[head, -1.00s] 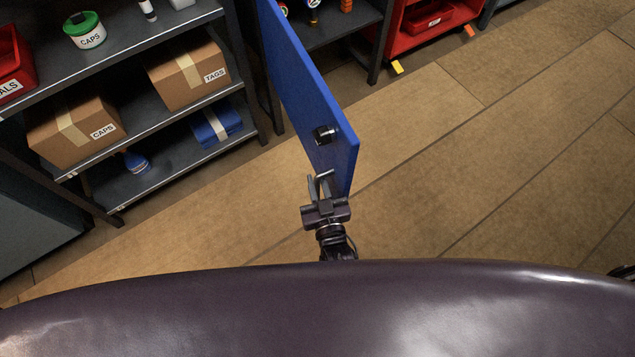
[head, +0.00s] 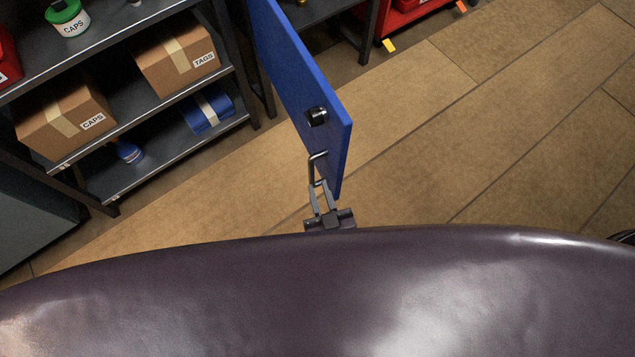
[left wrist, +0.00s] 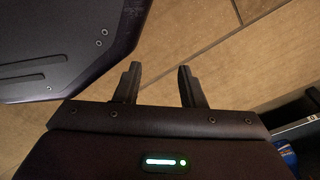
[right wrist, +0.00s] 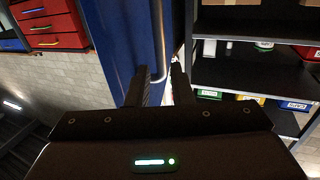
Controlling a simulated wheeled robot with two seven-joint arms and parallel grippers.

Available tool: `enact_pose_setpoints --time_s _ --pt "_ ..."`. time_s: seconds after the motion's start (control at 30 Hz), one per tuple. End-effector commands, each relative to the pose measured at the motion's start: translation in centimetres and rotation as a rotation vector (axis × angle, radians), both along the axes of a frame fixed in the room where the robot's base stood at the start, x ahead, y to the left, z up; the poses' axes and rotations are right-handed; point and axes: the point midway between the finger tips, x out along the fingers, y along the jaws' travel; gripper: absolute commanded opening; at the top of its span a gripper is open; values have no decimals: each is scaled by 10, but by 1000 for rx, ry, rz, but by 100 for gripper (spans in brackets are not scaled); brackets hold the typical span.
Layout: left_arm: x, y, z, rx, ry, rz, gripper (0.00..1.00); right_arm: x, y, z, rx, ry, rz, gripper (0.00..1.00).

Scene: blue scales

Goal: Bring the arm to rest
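My right gripper (head: 319,190) is at the free edge of an open blue door (head: 305,90), by its metal bar handle (head: 317,160). In the right wrist view its two fingers (right wrist: 158,80) stand apart. The handle (right wrist: 156,76) shows in the gap near the fingertips, and I see no finger pressed against it. The blue door (right wrist: 131,40) fills the area behind the left finger. My left gripper (left wrist: 157,82) is open and empty over bare floor; the head view does not show it.
A dark shelf unit (head: 150,105) on the left holds a CAPS box (head: 65,118), a TAGS box (head: 176,60) and a blue bundle (head: 209,111). The door has a black knob (head: 316,117). The wooden floor (head: 480,130) to the right is clear.

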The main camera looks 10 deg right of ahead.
Motion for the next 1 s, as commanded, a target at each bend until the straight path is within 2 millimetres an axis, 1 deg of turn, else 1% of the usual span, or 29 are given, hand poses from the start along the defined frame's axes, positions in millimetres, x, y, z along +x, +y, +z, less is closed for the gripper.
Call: enact_pose_setpoints --time_s 0.33,0.43,0.5,0.57,0.67,0.77,0.8,0.87,0.9,0.97,1.0 --pt "4 -11 1 -16 -7 5 36 0 0 0 0 -1 0 20" --pt "5 -11 2 -16 -7 5 36 0 0 0 0 0 0 20" --pt "8 -6 3 -9 -12 1 36 0 0 -1 -2 3 1 20" --pt "7 -4 4 -6 -12 0 36 -1 -2 -6 -8 25 6 20" --pt "-1 -3 10 -5 -5 0 36 -9 -10 -34 -42 136 28 20" --pt "-15 -1 18 -5 2 -2 36 -29 -29 -84 -101 341 56 20" --pt "-22 1 21 -4 7 -1 36 -42 -41 -107 -127 441 65 20" --pt "-32 2 26 -3 12 -2 36 -66 -62 -141 -165 599 73 20" --pt "-39 4 29 -3 15 -3 36 -85 -77 -161 -189 704 75 20" --pt "-48 5 33 -3 19 -4 36 -114 -100 -186 -222 855 73 20" --pt "-55 7 36 -2 23 -5 36 -134 -116 -199 -238 951 69 20"
